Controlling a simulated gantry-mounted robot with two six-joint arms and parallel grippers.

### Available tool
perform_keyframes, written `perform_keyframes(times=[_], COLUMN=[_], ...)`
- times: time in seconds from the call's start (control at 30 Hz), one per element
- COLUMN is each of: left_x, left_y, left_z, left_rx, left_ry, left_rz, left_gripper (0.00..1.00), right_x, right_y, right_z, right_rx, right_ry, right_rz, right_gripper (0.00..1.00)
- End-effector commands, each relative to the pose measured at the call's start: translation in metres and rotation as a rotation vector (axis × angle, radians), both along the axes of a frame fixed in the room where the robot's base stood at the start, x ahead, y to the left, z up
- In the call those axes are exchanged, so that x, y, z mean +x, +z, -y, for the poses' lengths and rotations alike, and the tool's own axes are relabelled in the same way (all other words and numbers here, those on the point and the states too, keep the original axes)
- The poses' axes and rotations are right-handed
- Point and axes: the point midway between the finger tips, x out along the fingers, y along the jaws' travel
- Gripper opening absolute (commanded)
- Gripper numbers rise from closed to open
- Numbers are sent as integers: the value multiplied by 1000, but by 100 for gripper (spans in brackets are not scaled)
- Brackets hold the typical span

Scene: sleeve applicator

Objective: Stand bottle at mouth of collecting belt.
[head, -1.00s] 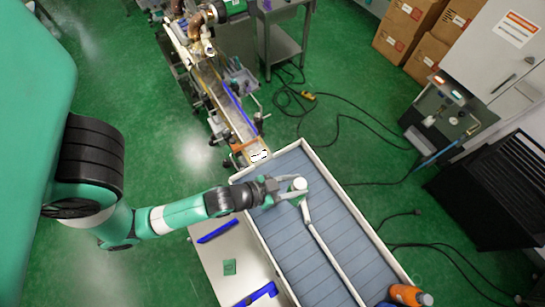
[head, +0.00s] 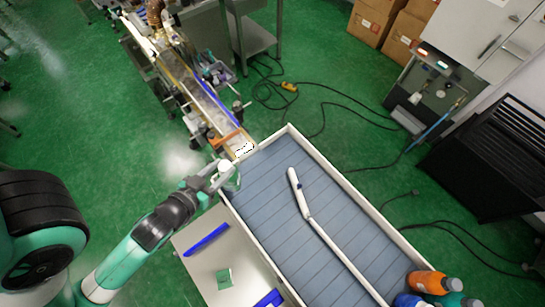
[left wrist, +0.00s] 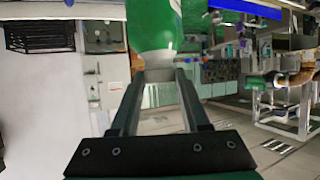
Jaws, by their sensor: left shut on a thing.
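My left gripper (head: 219,180) is shut on a green bottle (left wrist: 154,24) with a white cap. In the head view the bottle's white cap (head: 225,165) shows at the upper left edge of the blue-grey collecting belt (head: 258,188), just below the end of the narrow conveyor (head: 212,103). My right gripper is in neither view.
A white angled guide rail (head: 303,202) crosses the belt. Orange (head: 430,283) and blue (head: 406,300) bottles stand at its lower right. A side table (head: 205,268) with a blue strip (head: 206,240) and a green square (head: 224,279) is left of the belt. The belt's upper middle is clear.

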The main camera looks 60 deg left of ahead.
Motion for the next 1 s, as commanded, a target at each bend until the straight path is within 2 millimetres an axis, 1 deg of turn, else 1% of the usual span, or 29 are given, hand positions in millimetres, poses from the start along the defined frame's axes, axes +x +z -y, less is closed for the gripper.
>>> perform_keyframes(times=[0.27, 0.4, 0.43, 0.5, 0.6, 0.73, 0.87, 1.0], left_x=[38, 64, 69, 82, 94, 109, 118, 120], left_y=[-24, -33, -33, -39, -60, -80, -91, -92], left_z=[-18, -30, -32, -38, -44, -51, -55, -56], left_rx=[4, 3, 2, 2, 1, 1, 2, 2], left_ry=[0, -3, -3, -2, -2, -3, -3, -2], left_rz=[9, 7, 6, 5, 2, 0, 1, 2], left_gripper=[0, 0, 0, 0, 0, 0, 0, 0], right_x=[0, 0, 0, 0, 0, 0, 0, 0], right_y=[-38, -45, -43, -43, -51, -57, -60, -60], right_z=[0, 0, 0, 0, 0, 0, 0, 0], right_rx=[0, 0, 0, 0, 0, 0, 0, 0], right_ry=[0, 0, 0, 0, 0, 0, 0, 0], right_rz=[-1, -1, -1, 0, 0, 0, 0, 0], right_gripper=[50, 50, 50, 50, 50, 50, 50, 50])
